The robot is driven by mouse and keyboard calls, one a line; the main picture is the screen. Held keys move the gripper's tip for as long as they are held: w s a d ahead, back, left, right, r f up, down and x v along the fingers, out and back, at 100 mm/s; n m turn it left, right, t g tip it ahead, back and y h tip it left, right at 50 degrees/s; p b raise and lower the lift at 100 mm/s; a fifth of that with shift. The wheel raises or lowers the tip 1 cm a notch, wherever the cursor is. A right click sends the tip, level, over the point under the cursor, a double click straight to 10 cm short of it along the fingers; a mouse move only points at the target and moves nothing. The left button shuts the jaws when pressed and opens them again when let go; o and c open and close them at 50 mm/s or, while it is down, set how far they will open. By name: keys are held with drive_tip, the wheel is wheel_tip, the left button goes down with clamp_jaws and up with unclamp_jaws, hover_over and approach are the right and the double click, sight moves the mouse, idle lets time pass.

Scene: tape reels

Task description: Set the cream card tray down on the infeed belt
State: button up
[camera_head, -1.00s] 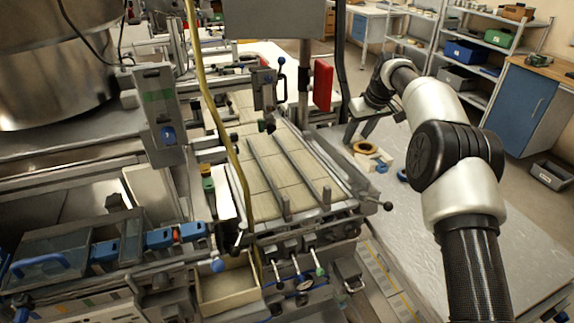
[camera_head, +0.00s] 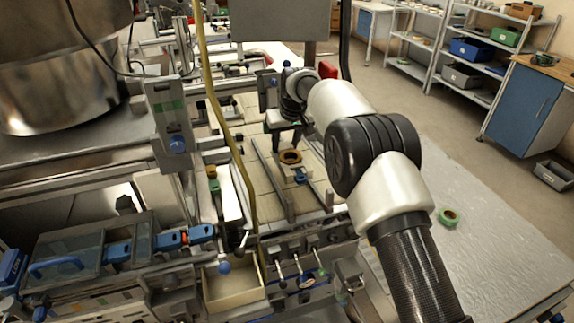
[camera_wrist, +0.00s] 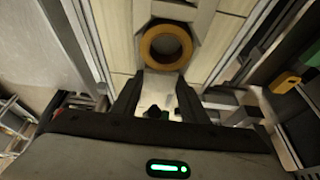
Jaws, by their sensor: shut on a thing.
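My gripper (camera_wrist: 160,105) is shut on the cream card tray (camera_wrist: 158,88), whose near part shows between the fingers in the wrist view. A brown-orange tape reel (camera_wrist: 165,47) lies flat on the tray just past the fingertips. In the head view the reel (camera_head: 291,157) shows below my gripper (camera_head: 284,138), with a small blue item (camera_head: 300,175) beside it. The tray is over the infeed belt (camera_head: 256,187), a surface of pale cream slats that also shows in the wrist view (camera_wrist: 116,40). The tray's colour blends with the belt, and I cannot tell whether it touches.
Metal rails (camera_head: 270,175) run along the belt. A yellow hose (camera_head: 222,110) hangs at its left. Levers (camera_head: 300,270) and an open cream bin (camera_head: 232,285) are at the front. A green reel (camera_head: 449,217) lies on the grey table at right, which has free room.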

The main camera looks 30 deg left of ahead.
drive_tip(key=shift+f, duration=3.05)
drive_tip(key=shift+f, duration=0.15)
drive_tip(key=o, duration=1.1)
drive_tip(key=shift+o, duration=0.4)
